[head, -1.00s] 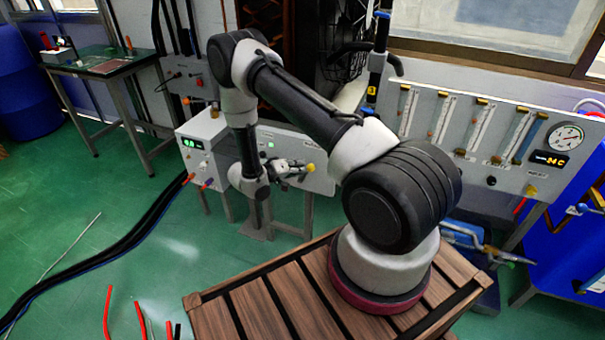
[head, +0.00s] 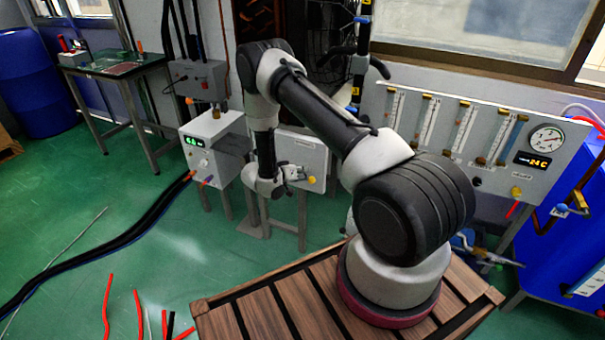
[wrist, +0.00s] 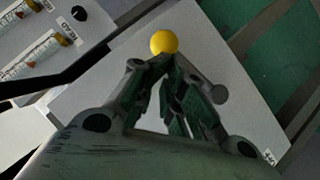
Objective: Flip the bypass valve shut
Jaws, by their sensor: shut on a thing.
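A yellow ball knob (wrist: 164,41), which looks like the end of the bypass valve's handle, stands in front of a pale flat box face (wrist: 215,45) in the wrist view. It also shows in the head view (head: 312,180) on the front of a white box (head: 302,152). My gripper (wrist: 168,62) has its dark fingertips drawn together right at the knob, shut on the valve handle. The fingers hide the rest of the handle. In the head view, my gripper (head: 299,174) reaches the box from the left, and my arm covers the box's left side.
A white unit with a green display (head: 192,141) stands left of my wrist. A panel of flow tubes with a round gauge (head: 546,139) is at the right. Black hoses (head: 110,245) lie on the green floor at the left. A work table (head: 110,64) stands at the back left.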

